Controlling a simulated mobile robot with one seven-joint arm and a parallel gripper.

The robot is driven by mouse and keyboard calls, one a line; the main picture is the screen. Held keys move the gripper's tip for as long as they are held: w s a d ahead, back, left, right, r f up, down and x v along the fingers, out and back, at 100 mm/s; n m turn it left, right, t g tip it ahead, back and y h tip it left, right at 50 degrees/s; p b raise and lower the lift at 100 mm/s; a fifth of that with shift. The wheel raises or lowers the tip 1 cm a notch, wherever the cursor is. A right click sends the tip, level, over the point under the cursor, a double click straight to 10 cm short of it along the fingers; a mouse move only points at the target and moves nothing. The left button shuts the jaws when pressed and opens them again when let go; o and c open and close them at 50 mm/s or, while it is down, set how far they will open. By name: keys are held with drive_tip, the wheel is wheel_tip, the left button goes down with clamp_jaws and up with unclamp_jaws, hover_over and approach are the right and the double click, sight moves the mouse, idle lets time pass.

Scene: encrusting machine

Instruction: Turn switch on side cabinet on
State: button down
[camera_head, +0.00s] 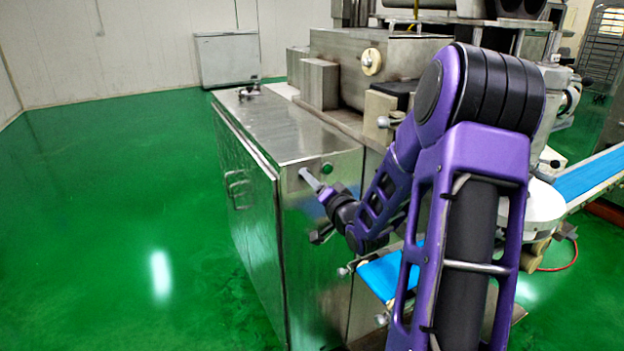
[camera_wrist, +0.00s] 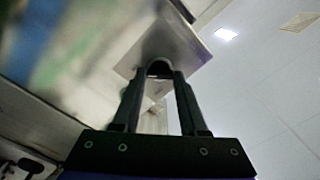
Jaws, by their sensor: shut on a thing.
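The side cabinet (camera_head: 320,265) is a shiny steel box left of my arm in the head view. A square plate is on its face near the top in the wrist view (camera_wrist: 158,48). My gripper (camera_head: 306,174) reaches the upper part of this face in the head view. In the wrist view my gripper (camera_wrist: 160,75) has its two fingers converging on a small dark switch knob (camera_wrist: 159,69) on the plate, shut on it. The switch is largely hidden by the fingertips, and its turned position cannot be told. A green button (camera_head: 327,169) sits just right of the fingertips.
The steel encrusting machine (camera_head: 375,55) stands behind the cabinet. A blue conveyor belt (camera_head: 595,175) extends at the right, and another blue belt part (camera_head: 385,275) lies below my arm. Cabinet door handles (camera_head: 238,188) face left. Green floor (camera_head: 120,200) is clear on the left.

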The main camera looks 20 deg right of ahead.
drive_tip(key=shift+r, duration=0.1)
idle(0.3)
drive_tip(key=shift+c, duration=2.2)
unclamp_jaws()
